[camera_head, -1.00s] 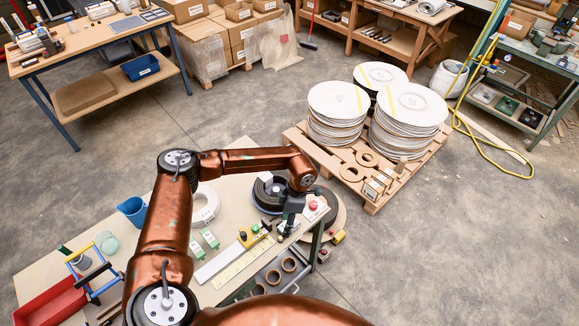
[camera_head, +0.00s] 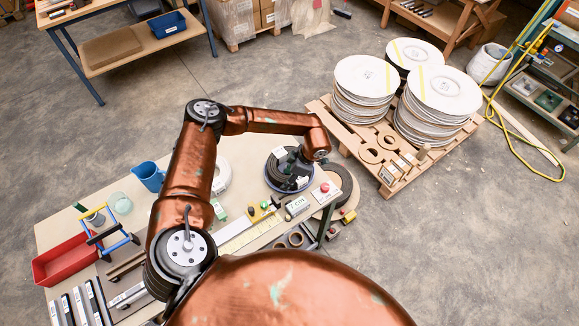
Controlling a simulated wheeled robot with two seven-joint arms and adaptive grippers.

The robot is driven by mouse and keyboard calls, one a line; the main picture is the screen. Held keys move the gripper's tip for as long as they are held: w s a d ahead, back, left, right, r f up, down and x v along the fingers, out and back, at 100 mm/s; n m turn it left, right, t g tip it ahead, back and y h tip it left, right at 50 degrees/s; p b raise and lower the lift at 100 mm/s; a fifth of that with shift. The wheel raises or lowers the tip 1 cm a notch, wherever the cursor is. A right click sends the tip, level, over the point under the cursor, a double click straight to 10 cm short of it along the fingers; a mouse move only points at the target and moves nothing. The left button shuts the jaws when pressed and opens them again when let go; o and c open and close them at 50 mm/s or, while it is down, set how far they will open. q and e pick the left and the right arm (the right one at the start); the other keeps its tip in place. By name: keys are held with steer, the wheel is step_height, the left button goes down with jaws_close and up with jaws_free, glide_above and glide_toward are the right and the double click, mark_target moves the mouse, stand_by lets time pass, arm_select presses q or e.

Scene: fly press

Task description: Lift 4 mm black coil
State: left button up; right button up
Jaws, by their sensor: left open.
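A black coil (camera_head: 276,182) lies flat at the far right of the workbench, with white labels on it. A second dark coil (camera_head: 345,184) with a tan disc lies just right of it; I cannot read which one is 4 mm. My left gripper (camera_head: 299,168) points down at the right part of the black coil. It is open, and its fingertips are small and dark against the coil, so I cannot tell whether they touch it. My wrist hides part of the coil's far right side. My right gripper is not in view.
A pallet (camera_head: 390,188) with stacked white discs stands behind right.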

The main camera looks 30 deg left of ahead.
arm_select(q)
steer(key=shift+s+a+f, duration=0.1)
steer(key=shift+a+f, duration=0.1)
steer(key=shift+f, duration=0.25)
steer(key=shift+c, duration=0.5)
jaws_close()
steer(key=shift+r, duration=0.1)
